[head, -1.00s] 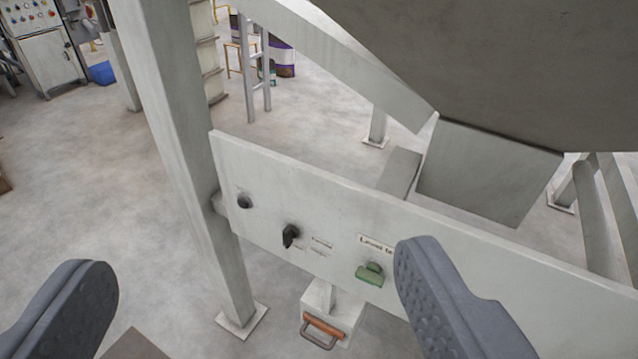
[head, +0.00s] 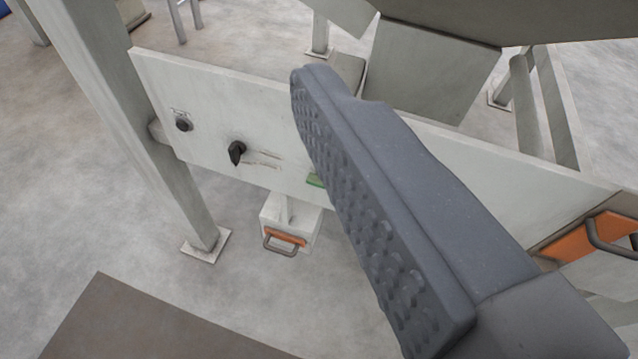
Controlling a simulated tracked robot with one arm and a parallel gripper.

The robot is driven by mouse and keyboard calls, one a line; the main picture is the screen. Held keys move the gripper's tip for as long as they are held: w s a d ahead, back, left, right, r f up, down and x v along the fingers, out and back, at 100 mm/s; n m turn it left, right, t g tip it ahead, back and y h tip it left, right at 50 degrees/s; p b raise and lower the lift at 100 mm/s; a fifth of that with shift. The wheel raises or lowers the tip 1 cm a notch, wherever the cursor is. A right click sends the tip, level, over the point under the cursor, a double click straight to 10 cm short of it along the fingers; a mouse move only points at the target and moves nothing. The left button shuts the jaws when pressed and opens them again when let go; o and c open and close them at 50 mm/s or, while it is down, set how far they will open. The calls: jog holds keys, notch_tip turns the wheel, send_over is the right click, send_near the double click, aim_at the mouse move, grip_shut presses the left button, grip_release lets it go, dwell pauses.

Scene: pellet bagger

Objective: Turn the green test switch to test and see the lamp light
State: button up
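A pale panel (head: 215,90) runs across the view. A sliver of the green switch (head: 314,181) shows on it. The rest of that switch and its label are hidden behind the one visible finger of my gripper (head: 395,215). The finger is large and close to the camera, its ribbed inner face turned left with nothing against it. My other finger is out of view. I cannot tell whether the visible finger touches the panel. No lit lamp shows. A small dark round fitting (head: 183,123) sits at the panel's left end, unlit.
A black turn knob (head: 237,152) with small labels sits left of the green switch. A grey post (head: 130,130) stands at left, a brown slab (head: 140,325) lies at lower left, and an orange part (head: 590,238) shows at right.

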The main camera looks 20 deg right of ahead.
jog(key=w+a+f+m+b, duration=0.1)
jog(key=w+a+f+m, duration=0.15)
jog(key=w+f, duration=0.75)
jog(key=w+a+f+m+b, duration=0.1)
jog(key=w+a+f, duration=0.2)
jog(key=w+f, duration=0.75)
jog(key=m+h+b, duration=0.2)
jog(key=m+h, duration=0.2)
jog(key=h, duration=0.7)
send_near(318, 186)
jog(key=shift+g, duration=0.4)
jog(key=b+x, duration=0.1)
jog(key=x, duration=0.8)
jog(key=shift+w+d+r+b, duration=0.1)
jog(key=shift+w+r+b, duration=0.15)
jog(key=shift+b, duration=0.15)
jog(key=c, duration=1)
